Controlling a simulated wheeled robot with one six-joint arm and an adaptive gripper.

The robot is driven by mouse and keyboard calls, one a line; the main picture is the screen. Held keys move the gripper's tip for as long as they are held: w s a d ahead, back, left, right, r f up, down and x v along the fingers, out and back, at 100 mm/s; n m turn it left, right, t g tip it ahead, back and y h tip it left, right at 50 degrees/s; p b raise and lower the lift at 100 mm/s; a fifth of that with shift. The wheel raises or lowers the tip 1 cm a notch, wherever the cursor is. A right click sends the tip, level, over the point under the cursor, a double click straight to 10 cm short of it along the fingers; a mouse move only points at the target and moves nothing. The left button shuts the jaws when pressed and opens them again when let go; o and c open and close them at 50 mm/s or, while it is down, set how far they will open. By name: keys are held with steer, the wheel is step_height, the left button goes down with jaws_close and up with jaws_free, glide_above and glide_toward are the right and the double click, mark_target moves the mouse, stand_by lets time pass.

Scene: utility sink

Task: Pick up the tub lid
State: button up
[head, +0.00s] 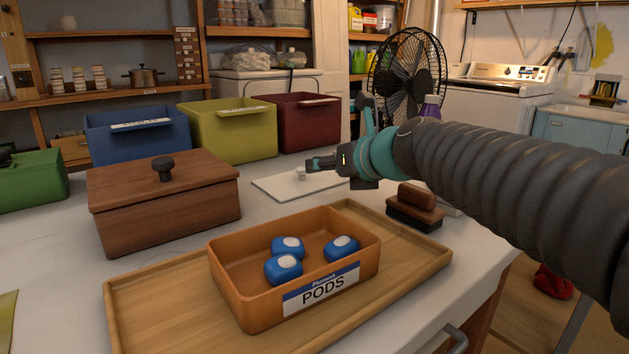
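A flat white lid (283,189) with a small pale knob (303,174) lies on the counter behind the wooden tray. I take it as the tub lid. My gripper (314,165) reaches in from the right and hangs low over the lid, its tips close to the knob. I cannot tell whether they touch it or how far apart the fingers are. The open orange tub (229,280), labelled PODS, stands on the wooden tray (150,313). Several blue and white pods (284,270) lie inside it.
A brown wooden box (171,220) with a dark-knobbed top stands left of the lid. Blue (137,140), yellow-green (232,133) and dark red (297,122) bins line the back. A brush (415,207) lies right of the lid. The counter's left front is mostly clear.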

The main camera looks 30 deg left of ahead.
mark_target(302, 175)
steer(key=x, duration=1)
steer(key=shift+w, duration=0.1)
jaws_close()
